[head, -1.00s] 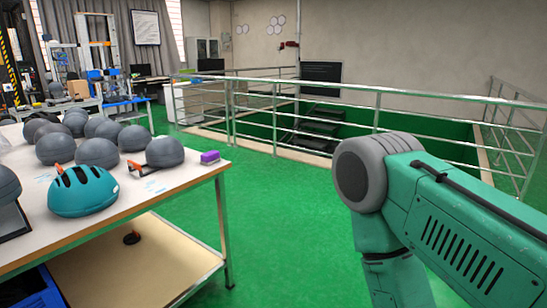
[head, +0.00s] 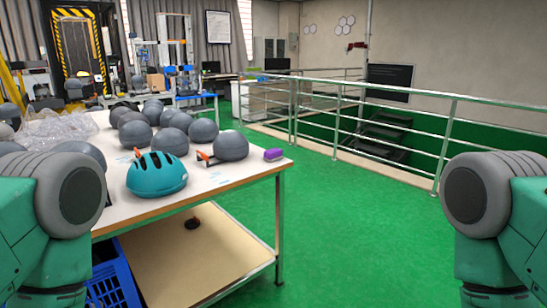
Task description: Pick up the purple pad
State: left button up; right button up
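The purple pad (head: 273,155) is a small block with a pale underside. It lies on the white tabletop (head: 238,172), close to the table's right edge, just right of a grey headform. Upper parts of both my arms show at the left and right sides of the head view. Neither of my grippers is in view. Nothing touches the pad from my side.
A teal helmet (head: 157,174) and several grey headforms (head: 231,146) stand on the table left of the pad. A blue crate (head: 112,285) is under the table. A metal railing (head: 400,143) runs behind. Green floor (head: 350,230) right of the table is clear.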

aim_at(272, 155)
jog(key=i+u, duration=0.1)
jog(key=u, duration=0.35)
jog(key=i+l+u, duration=0.45)
jog(key=i+l, duration=0.15)
jog(key=i+l+u, duration=0.2)
jog(key=l, duration=0.3)
jog(key=i+l+u, duration=0.2)
jog(key=l, duration=0.25)
jog(key=i, duration=0.1)
